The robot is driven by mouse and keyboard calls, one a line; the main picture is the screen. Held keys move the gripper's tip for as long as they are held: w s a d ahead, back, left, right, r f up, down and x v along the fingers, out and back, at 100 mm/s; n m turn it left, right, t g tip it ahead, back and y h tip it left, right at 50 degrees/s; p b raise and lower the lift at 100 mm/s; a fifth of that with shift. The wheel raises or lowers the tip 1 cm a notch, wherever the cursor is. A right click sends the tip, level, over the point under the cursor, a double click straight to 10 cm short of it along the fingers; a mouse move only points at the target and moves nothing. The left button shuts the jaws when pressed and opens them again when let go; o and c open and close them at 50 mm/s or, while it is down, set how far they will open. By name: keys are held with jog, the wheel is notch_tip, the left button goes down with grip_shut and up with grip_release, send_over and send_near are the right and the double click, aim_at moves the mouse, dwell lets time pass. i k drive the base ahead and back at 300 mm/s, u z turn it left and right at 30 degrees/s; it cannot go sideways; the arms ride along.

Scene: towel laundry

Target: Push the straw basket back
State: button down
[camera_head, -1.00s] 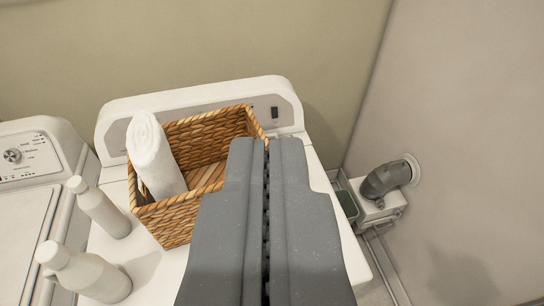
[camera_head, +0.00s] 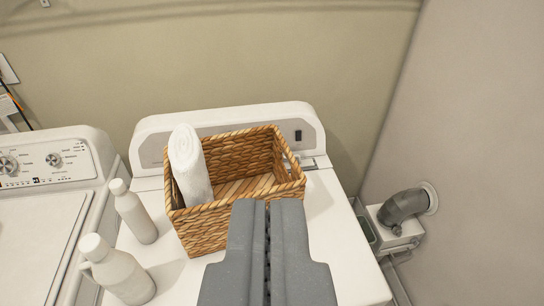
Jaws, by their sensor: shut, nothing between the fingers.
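The straw basket (camera_head: 207,229) is a woven brown box standing on top of a white machine (camera_head: 347,262), close in front of its raised back panel. A rolled white towel (camera_head: 190,168) stands in the left part of the basket, leaning on its rim. My gripper (camera_head: 268,202) is shut and empty. Its fingertips overlap the basket's front right corner in the picture and hide part of its front side. I cannot tell whether they touch it.
Two white bottles, one farther back (camera_head: 134,213) and one nearer (camera_head: 117,273), stand left of the basket. A second white machine (camera_head: 40,225) is at the left. A grey pipe (camera_head: 405,205) joins the right wall. The machine top right of the basket is clear.

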aim_at(247, 162)
jog(key=i, duration=0.85)
jog(key=z, duration=0.05)
